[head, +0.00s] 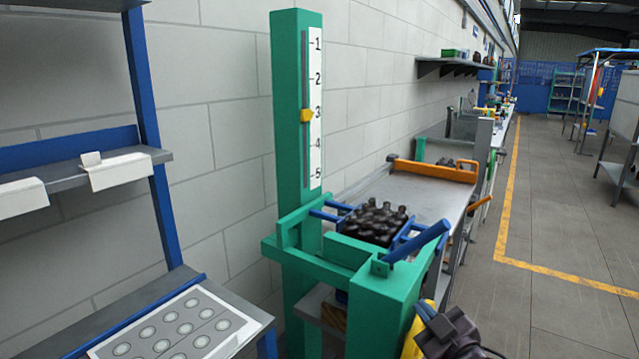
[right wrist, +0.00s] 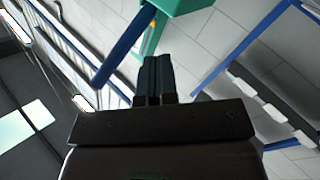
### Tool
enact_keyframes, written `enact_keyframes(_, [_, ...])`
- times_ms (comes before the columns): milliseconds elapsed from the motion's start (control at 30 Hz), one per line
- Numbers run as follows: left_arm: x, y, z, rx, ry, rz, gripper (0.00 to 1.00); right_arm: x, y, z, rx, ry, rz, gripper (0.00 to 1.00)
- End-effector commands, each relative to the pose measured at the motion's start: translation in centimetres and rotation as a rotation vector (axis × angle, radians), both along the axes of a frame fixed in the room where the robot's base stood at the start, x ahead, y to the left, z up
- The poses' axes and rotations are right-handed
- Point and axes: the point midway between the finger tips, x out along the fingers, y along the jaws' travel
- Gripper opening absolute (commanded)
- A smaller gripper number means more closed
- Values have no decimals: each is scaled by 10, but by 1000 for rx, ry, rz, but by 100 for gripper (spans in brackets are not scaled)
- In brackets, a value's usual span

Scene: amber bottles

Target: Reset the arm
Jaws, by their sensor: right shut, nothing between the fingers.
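My right gripper (head: 425,312) is low at the right of the head view, beside the green stand (head: 385,300), and holds nothing. In the right wrist view its two dark fingers (right wrist: 156,70) are together. Part of the green stand (right wrist: 188,8) and a blue bar (right wrist: 124,47) lie beyond them. A blue lever (head: 417,243) slants up to the right from the stand. Dark bottles (head: 375,220) stand packed together at the stand, between blue rails. My left gripper is not in view.
A green post (head: 290,110) carries a scale with a yellow pointer (head: 307,116) near 3. A grey bench (head: 425,192) with an orange bar (head: 435,170) runs behind. A blue-framed shelf (head: 150,150) stands left. Open floor (head: 570,270) with a yellow line lies right.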

Motion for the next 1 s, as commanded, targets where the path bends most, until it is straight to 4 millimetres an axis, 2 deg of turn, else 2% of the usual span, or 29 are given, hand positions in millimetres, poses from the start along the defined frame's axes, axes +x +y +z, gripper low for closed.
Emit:
enact_keyframes(33, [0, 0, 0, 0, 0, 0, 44, -13, -8, -25, 39, 64, -32, 0])
enact_keyframes(200, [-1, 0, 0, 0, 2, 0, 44, -59, -31, -94, 152, 235, -127, 0])
enact_keyframes(367, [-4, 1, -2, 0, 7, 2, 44, -112, -52, -150, 235, 365, -224, 0])
enact_keyframes(600, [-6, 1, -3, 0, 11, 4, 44, -205, -74, -223, 306, 550, -370, 0])
enact_keyframes(700, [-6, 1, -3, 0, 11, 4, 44, -237, -76, -242, 320, 610, -409, 0])
enact_keyframes(800, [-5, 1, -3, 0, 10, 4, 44, -259, -78, -254, 323, 649, -431, 0])
enact_keyframes(900, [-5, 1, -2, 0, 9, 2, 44, -271, -80, -260, 320, 670, -441, 0])
enact_keyframes(1000, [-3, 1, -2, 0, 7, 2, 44, -275, -81, -262, 318, 676, -444, 0])
